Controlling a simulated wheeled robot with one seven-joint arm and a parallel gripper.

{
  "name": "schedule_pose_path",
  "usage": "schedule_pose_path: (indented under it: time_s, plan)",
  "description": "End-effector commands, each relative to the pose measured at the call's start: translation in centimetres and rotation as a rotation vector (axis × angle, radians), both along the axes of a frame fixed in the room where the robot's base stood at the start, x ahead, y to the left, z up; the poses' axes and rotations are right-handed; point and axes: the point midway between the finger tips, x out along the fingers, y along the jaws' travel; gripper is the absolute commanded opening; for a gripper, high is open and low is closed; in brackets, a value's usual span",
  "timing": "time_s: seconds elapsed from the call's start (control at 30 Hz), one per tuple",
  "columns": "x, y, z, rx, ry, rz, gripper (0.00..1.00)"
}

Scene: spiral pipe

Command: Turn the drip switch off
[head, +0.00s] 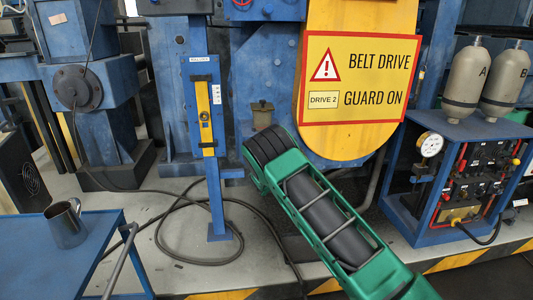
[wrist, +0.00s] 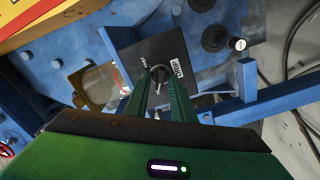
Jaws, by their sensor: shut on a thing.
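The drip switch is a small dark knob (wrist: 159,74) on a black plate (wrist: 160,48) in the wrist view. A white label (wrist: 180,68) beside the knob seems to read DRIP. Small white lettering stands on the knob's other side, too small to read surely. My gripper (wrist: 158,78) reaches the plate with its two green fingers closed about the knob, one on each side. The fingers cover part of the knob, so its pointing direction is unclear. In the head view my green arm hides the gripper and switch.
A round black knob (wrist: 215,38) is to the right. The yellow belt guard (head: 345,140) rises behind my arm. A metal jug (head: 66,224) stands on the blue cart (head: 100,262).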

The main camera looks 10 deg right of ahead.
Motion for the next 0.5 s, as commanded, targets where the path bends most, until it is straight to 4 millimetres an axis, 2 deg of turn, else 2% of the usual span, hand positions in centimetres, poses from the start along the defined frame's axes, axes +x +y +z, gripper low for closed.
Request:
schedule_pose_path:
  time_s: [0.03, 0.13, 0.17, 0.5]
  plan:
    - [-0.03, 0.55, -0.22, 0.005, 0.002, 0.007, 0.00]
    - [-0.04, 0.57, -0.24, 0.006, 0.003, 0.008, 0.00]
    - [-0.04, 0.57, -0.24, 0.006, 0.002, 0.007, 0.27]
    - [-0.06, 0.29, -0.14, 0.004, 0.002, 0.004, 0.27]
